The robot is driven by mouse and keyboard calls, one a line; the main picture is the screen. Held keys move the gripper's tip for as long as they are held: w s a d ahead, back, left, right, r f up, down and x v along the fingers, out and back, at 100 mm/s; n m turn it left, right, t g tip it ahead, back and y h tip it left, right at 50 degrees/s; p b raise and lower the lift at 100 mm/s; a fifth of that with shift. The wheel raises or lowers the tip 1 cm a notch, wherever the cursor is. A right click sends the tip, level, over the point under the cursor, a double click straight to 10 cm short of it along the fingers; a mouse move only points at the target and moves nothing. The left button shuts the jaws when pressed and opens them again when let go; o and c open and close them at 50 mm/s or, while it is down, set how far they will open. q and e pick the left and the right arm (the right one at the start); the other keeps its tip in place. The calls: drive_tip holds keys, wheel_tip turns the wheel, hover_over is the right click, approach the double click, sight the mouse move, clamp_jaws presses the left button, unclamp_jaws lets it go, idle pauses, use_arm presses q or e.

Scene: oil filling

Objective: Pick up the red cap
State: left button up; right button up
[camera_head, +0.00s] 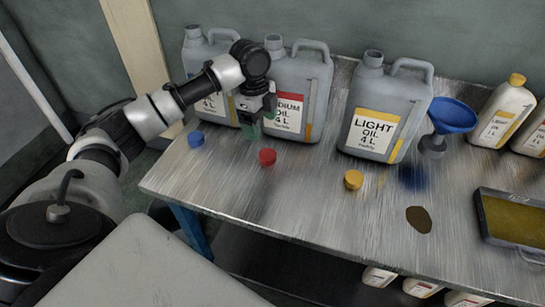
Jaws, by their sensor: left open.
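The red cap (267,157) lies on the metal table (290,195), in front of the jug labelled medium oil. My left gripper (257,122) hangs above and a little behind the red cap, in front of the jugs. It is open and apart from the cap. A blue cap (196,139) lies to the left and a yellow cap (353,180) lies to the right. My right gripper is not in view.
Grey jugs stand behind: a partly hidden one (200,60), the medium oil one (318,75) and the light oil one (395,95). A blue funnel (452,115), white bottles (503,110), a dark spill (418,219) and a tray (512,193) are on the right.

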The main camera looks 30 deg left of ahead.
sight(267, 154)
use_arm(q)
drive_tip(key=f, duration=0.3)
drive_tip(key=d+f, duration=0.1)
drive_tip(key=f, duration=0.7)
drive_tip(key=shift+w+d+f, duration=0.15)
drive_tip(key=shift+w+f, duration=0.1)
drive_tip(key=shift+w, duration=0.15)
drive_tip(key=c, duration=1)
